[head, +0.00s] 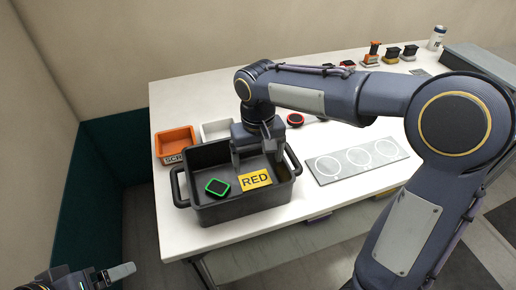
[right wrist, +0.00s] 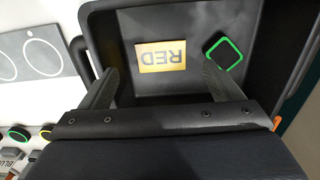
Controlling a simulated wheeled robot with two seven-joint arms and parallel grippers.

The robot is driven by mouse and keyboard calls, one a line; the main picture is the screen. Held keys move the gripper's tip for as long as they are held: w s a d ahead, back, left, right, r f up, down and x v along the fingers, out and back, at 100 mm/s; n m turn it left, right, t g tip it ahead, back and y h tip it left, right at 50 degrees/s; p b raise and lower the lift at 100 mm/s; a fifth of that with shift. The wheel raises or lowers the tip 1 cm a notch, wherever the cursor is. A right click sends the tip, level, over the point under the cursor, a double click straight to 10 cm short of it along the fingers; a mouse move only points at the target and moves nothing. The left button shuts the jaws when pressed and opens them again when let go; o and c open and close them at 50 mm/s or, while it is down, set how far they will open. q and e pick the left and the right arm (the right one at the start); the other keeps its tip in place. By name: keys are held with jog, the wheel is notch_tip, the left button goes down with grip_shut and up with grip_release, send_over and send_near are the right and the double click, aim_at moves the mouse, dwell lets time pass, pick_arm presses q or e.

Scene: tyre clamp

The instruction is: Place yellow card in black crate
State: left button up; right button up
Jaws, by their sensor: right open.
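The yellow card (head: 255,179), printed RED, lies inside the black crate (head: 240,208), on its floor; it also shows in the right wrist view (right wrist: 161,55). A black piece with a green rim (head: 217,187) lies beside the card in the crate, apart from it, and shows in the right wrist view (right wrist: 224,51). My right gripper (head: 258,160) is over the crate, open and empty, with its fingers apart on either side of the view of the card. My left gripper (head: 122,271) shows only partly at the lower left, away from the table; its jaw state is unclear.
An orange bin (head: 176,143) and a white bin (head: 216,130) stand behind the crate. A grey plate with circles (head: 357,160) lies right of it. A red-rimmed black piece (head: 295,119) lies behind. Several small items and a white bottle (head: 437,38) stand at the far right.

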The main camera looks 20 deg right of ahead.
jog(key=s+d+r+m+t+y, duration=0.1)
jog(key=s+d+r, duration=0.15)
jog(key=s, duration=0.35)
jog(key=s+d+r+t+y, duration=0.1)
jog(key=s+d+y, duration=0.1)
jog(key=s+d, duration=0.25)
jog(key=s+f+m+t, duration=0.1)
jog(key=s+f+t, duration=0.2)
jog(key=s, duration=0.6)
jog(key=shift+a+f+t+y, duration=0.3)
jog(key=shift+f+y, duration=0.05)
jog(key=shift+y, duration=0.05)
